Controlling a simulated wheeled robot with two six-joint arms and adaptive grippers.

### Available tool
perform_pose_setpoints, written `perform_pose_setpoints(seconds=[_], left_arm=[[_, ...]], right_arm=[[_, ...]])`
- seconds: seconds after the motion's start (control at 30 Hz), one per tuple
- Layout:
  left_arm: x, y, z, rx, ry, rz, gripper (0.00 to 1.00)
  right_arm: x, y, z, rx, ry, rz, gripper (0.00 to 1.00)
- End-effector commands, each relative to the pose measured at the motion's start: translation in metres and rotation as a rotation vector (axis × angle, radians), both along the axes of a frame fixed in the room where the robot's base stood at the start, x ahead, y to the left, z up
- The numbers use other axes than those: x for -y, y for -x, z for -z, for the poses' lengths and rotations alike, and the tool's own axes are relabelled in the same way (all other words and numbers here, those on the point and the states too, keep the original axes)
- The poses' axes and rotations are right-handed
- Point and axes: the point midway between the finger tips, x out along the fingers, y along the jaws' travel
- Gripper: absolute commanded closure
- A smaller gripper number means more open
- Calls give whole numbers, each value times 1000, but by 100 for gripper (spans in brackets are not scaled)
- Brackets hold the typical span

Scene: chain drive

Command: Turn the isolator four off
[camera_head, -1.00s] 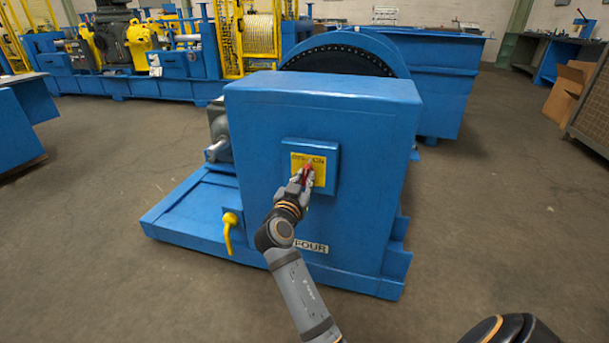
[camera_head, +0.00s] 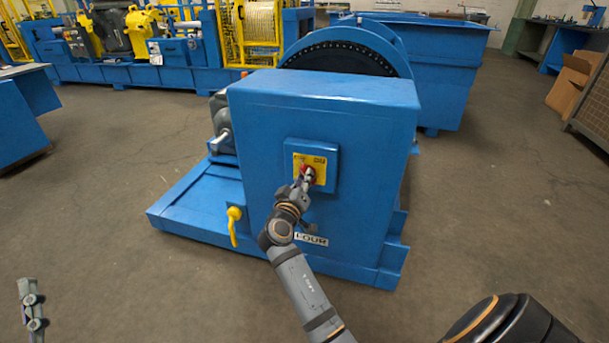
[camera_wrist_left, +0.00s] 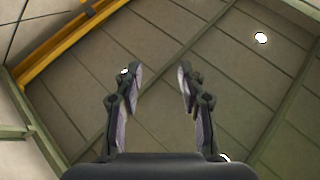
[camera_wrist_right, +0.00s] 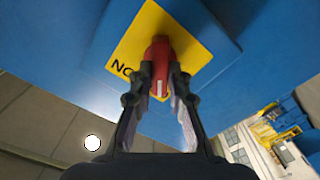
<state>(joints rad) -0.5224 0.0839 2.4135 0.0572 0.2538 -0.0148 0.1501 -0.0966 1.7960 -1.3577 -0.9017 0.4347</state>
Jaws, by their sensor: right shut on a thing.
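The isolator on the blue box marked FOUR (camera_head: 312,240) has a yellow plate (camera_head: 322,161) with lettering and a red handle (camera_head: 308,173). My right gripper (camera_head: 304,181) is shut on the red handle. In the right wrist view the handle (camera_wrist_right: 160,65) is between the two fingertips (camera_wrist_right: 161,80), with a white mark on it and ON lettering upside down beside it. The fingers hide part of the handle in the head view, so its exact angle is hard to tell there. My left gripper (camera_wrist_left: 157,75) is open and empty, and points at the ceiling.
A yellow lever (camera_head: 233,226) sticks out low on the left of the box, above a blue base (camera_head: 185,222). The concrete floor (camera_head: 490,190) to the right is clear.

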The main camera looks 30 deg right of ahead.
Motion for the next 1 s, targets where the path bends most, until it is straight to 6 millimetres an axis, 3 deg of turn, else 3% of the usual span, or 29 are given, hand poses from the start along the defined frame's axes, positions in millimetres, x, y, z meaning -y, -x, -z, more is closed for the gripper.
perform_pose_setpoints(seconds=[0.2, 0.4, 0.6, 0.97, 1.0], left_arm=[[-1, -16, 54, -242, 5, -2, 60], [-1, -20, 86, -368, 8, -1, 60], [-1, -21, 99, -418, 8, -1, 60], [-1, -21, 100, -425, 8, -1, 60], [-1, -21, 100, -425, 8, -1, 60]], right_arm=[[0, 0, -1, -64, 54, -1, 100], [-1, -1, 0, -100, 85, -1, 100], [-1, -1, 1, -113, 97, -1, 100], [-1, -1, 1, -115, 98, -1, 100], [-1, -1, 1, -115, 98, -1, 81]])
